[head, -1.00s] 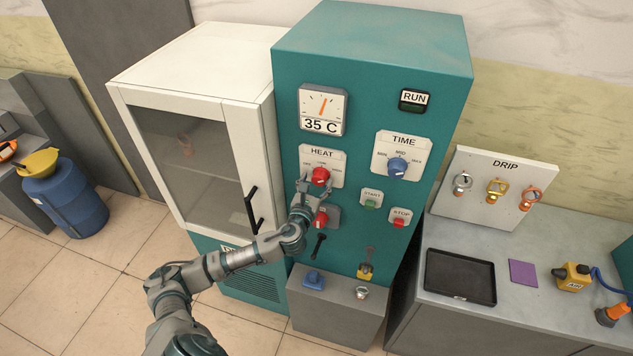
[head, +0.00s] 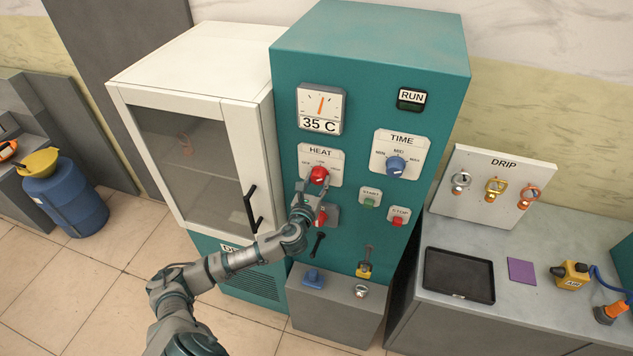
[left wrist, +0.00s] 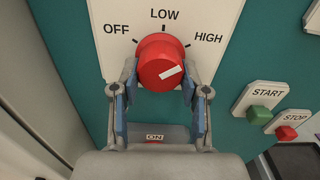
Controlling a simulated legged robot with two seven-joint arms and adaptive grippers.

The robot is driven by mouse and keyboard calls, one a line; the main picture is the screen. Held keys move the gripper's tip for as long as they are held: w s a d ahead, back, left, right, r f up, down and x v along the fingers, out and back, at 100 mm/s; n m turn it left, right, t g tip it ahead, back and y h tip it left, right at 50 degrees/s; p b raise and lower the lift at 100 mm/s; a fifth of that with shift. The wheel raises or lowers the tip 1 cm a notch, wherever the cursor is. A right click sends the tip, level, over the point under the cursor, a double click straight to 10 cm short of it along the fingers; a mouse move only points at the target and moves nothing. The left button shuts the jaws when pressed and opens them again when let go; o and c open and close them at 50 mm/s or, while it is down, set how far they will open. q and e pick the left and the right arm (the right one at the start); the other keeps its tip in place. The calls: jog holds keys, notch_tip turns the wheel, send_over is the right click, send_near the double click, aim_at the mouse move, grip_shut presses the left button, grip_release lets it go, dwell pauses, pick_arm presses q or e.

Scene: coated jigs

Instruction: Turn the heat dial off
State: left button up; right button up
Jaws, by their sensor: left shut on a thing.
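The red heat dial (head: 319,173) sits under the HEAT label on the front of the teal cabinet. It also shows in the left wrist view (left wrist: 158,62), with OFF at left, LOW on top and HIGH at right. The white mark on the dial's face lies right of centre, slanting up towards the HIGH side. My left gripper (head: 318,182) is shut on the dial, one finger on each side, reaching up from below. The fingers cover part of the dial's sides. My right gripper is not in view.
Below the dial is a red switch (head: 320,215) marked ON, partly behind my gripper. To the right are the blue TIME dial (head: 396,166), green START button (head: 370,199) and red STOP button (head: 399,218). A white cabinet (head: 240,140) with a black handle stands at left.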

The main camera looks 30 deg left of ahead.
pick_arm(q)
jog(key=shift+r+n, duration=0.1)
jog(key=shift+n, duration=1.6)
jog(key=n+p, duration=0.1)
jog(key=n, duration=0.3)
jog(key=shift+d+r+n, duration=0.1)
jog(key=shift+n, duration=0.2)
jog(key=n, duration=0.3)
jog(key=shift+n, duration=0.3)
jog(key=n, duration=0.6)
jog(key=shift+d+r+p, duration=0.15)
jog(key=shift+p, duration=0.2)
jog(key=n, duration=0.3)
jog(key=shift+n, duration=0.9)
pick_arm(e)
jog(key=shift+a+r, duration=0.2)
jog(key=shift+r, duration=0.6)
pick_arm(q)
jog(key=shift+f, duration=0.2)
